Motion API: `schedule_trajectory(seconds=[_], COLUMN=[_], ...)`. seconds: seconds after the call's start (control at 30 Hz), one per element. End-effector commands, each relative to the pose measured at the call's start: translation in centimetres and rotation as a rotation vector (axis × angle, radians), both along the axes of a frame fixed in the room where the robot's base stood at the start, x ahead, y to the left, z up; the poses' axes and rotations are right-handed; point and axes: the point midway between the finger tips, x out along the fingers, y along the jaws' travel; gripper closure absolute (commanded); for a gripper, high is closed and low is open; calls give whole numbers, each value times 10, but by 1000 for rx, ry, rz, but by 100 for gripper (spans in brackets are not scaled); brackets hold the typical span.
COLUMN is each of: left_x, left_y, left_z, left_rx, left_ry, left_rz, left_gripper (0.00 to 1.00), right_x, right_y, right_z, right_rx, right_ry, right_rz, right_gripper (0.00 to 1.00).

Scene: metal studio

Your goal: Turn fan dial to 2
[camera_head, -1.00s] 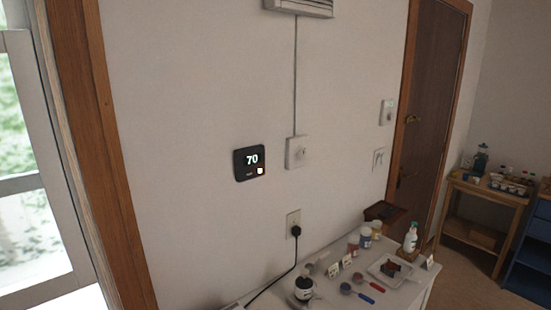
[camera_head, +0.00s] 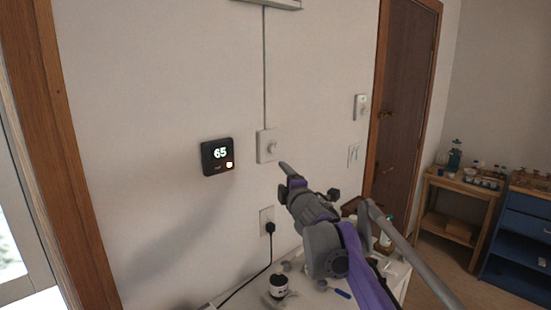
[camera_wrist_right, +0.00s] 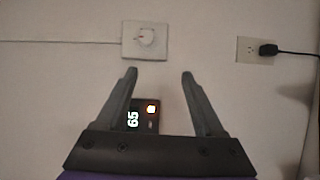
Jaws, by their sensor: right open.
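The fan dial is a small round knob (camera_head: 271,147) on a white square wall plate (camera_head: 263,155), at the bottom of a thin vertical conduit. In the right wrist view the dial (camera_wrist_right: 146,38) sits on its plate (camera_wrist_right: 130,50) beyond the fingertips; its numbers are too small to read. My right gripper (camera_head: 283,168) reaches toward the wall, just below and right of the plate. In the right wrist view the right gripper (camera_wrist_right: 158,75) is open and empty, its fingers apart and clear of the dial. My left gripper is out of view.
A black thermostat (camera_head: 217,156) reading 65 is left of the dial. An outlet (camera_head: 266,221) with a black plug and cord is below. A white table (camera_head: 318,299) with a jar (camera_head: 278,286) stands under my right arm. A wooden door (camera_head: 407,100) is at right.

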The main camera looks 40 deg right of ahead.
Motion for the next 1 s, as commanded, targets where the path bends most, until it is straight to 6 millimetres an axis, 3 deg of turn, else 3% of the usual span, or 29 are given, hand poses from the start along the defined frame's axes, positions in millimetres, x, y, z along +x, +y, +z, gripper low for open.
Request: schedule_trajectory(seconds=[0.03,0.1,0.3,0.43,0.57,1.0], left_x=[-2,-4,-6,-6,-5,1], left_y=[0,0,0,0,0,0], left_z=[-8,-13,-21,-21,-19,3], left_rx=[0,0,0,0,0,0], left_ry=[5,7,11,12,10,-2], left_rz=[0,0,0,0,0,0], left_gripper=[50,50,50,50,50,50], right_x=[11,20,21,19,30,107], right_y=[-27,-48,-83,-89,-89,-89], right_z=[15,30,34,30,30,32], right_rx=[-159,-361,-717,-799,-814,-810], right_ry=[13,41,126,152,154,152], right_rz=[41,117,296,351,364,361], right_gripper=[30,30,30,30,30,30])
